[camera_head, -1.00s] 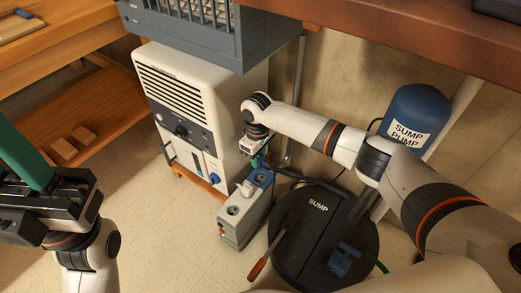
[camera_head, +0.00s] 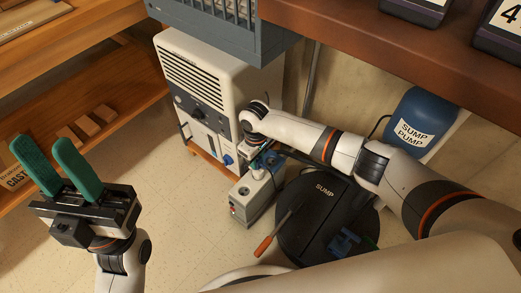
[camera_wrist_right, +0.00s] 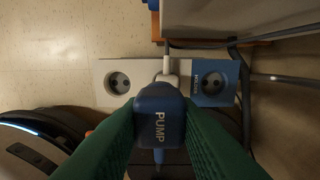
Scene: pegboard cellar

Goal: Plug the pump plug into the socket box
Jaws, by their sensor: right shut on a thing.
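The blue pump plug (camera_wrist_right: 159,118), marked PUMP, is held between the green fingers of my right gripper (camera_wrist_right: 160,135) in the right wrist view. The socket box (camera_wrist_right: 104,88) lies beyond it, with an empty pale socket at left, a white plug (camera_wrist_right: 168,74) in the middle and a blue-faced empty socket (camera_wrist_right: 212,83) at right. The held plug covers part of the box's lower edge; I cannot tell its height above the box. In the head view the box (camera_head: 245,208) stands on the floor below my right gripper (camera_head: 262,160). My left gripper (camera_head: 50,160) is open and empty at left.
A white appliance (camera_head: 205,85) stands behind the box. Cables run near the box. Floor at left of the box is clear.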

